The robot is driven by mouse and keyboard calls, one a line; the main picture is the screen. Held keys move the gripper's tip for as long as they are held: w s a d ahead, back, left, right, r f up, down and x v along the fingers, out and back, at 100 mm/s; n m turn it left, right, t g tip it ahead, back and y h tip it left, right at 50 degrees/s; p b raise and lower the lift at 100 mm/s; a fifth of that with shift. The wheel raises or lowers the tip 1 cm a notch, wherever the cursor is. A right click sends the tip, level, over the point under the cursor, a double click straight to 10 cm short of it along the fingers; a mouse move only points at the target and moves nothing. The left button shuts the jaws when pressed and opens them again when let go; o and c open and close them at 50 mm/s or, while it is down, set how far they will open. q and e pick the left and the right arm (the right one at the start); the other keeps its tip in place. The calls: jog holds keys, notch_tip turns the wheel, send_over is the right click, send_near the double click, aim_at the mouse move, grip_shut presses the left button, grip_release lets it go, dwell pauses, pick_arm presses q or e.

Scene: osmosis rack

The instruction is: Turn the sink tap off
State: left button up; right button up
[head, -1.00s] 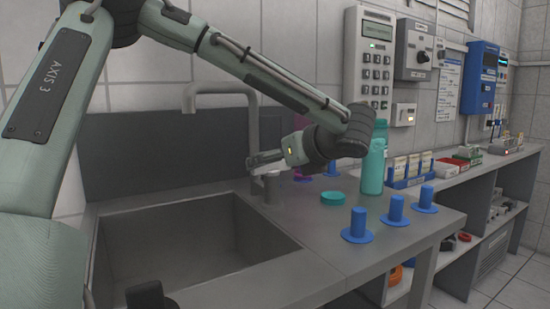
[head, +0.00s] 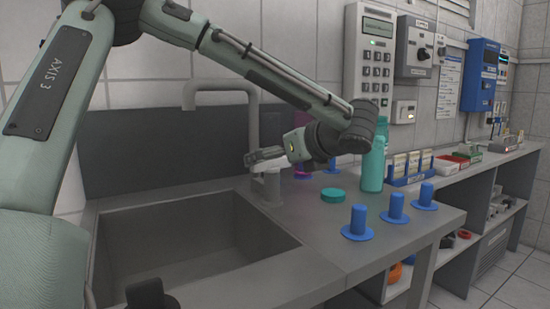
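The grey sink tap (head: 252,115) rises behind the sink, and its spout bends left over the basin. No water stream can be made out under the spout. A short grey post (head: 271,187) stands at the tap's foot, with a pale lever-like part on top. My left gripper (head: 262,157) reaches in from the right side of the tap, with its fingers at the top of this post. They overlap the lever in the picture; I cannot tell whether they touch it or how far they are open.
The sink basin (head: 190,245) is empty. On the counter right of it are a teal lid (head: 333,195), a teal bottle (head: 373,168) and several blue pegs on round bases, one of them a near peg (head: 357,222). A keypad unit (head: 369,70) hangs on the wall.

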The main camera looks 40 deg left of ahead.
pick_arm(q)
jog(key=v, duration=0.7)
dwell(0.5)
